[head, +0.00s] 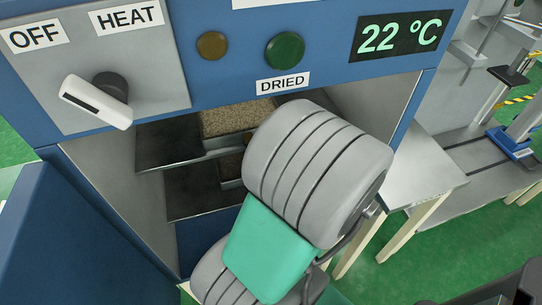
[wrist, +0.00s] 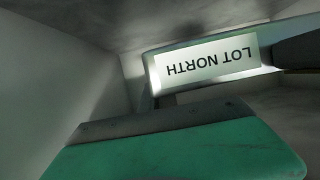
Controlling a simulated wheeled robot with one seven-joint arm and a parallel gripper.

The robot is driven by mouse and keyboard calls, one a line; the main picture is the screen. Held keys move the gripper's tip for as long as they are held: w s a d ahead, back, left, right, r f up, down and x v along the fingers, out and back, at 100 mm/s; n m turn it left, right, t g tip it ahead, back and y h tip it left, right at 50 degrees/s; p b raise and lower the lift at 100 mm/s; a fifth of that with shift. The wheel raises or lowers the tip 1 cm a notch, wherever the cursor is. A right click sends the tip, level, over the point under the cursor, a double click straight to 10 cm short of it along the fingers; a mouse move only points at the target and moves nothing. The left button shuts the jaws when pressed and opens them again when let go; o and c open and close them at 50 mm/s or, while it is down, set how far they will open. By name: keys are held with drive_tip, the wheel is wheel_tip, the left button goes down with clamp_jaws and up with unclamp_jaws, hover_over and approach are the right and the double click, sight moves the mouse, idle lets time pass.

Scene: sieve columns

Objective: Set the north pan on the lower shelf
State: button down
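The north pan (wrist: 205,66) shows in the wrist view with an upside-down "LOT NORTH" label on its side. My gripper (wrist: 180,145) fills the bottom of that view, close to the pan; its finger gap and any contact are not clear. In the head view my arm reaches into the open oven and hides the gripper. A pan of brown grains (head: 230,118) sits at the upper shelf (head: 165,143). Another pan (head: 230,167) shows partly at the lower shelf (head: 190,196). I cannot tell which of these is the north one.
The blue oven door (head: 80,240) stands open at the left. The oven walls (head: 375,100) close in on both sides of my arm. The front panel has a switch (head: 97,100) and a display (head: 400,36) reading 22 °C. A table (head: 410,175) stands at the right.

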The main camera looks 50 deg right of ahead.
drive_tip(key=w+f, duration=0.1)
drive_tip(key=f, duration=0.1)
drive_tip(key=w+f, duration=0.1)
drive_tip(key=w, duration=0.1)
drive_tip(key=w+f+b, duration=0.1)
drive_tip(key=f, duration=0.1)
drive_tip(key=shift+w+d+f, duration=0.35)
drive_tip(key=shift+w+d, duration=0.05)
drive_tip(key=shift+w+f+b, duration=0.15)
drive_tip(key=shift+f+b, duration=0.2)
drive_tip(key=shift+f, duration=1.3)
drive_tip(key=shift+d+f, duration=0.1)
drive_tip(key=shift+f, duration=0.1)
drive_tip(key=c, duration=1.6)
unclamp_jaws()
drive_tip(key=shift+c, duration=0.2)
drive_tip(key=shift+r, duration=0.1)
